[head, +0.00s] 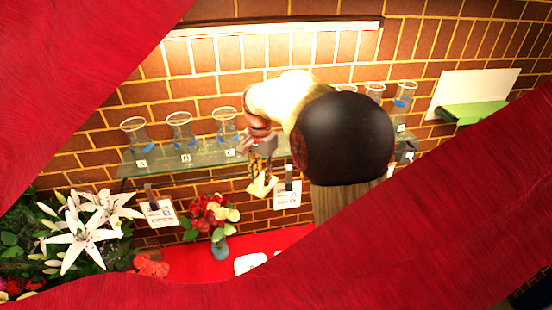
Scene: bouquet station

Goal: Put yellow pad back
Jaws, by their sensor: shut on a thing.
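The yellow pad (261,187) shows below my gripper (262,168) in the head view. My gripper points down in front of the glass shelf's front edge and is shut on the pad. The pad hangs tilted, just left of a white card (287,196) on a dark clip. My fingertips are small here, and part of the pad's upper end is hidden by them. I cannot tell whether the pad touches the card or clip.
Several glass beakers with blue marks stand on the glass shelf (160,165), labelled along its edge. Another clipped card (160,213) hangs at left. Below are a red rose bouquet (212,214) and white lilies (83,236). A green object (472,112) is at right.

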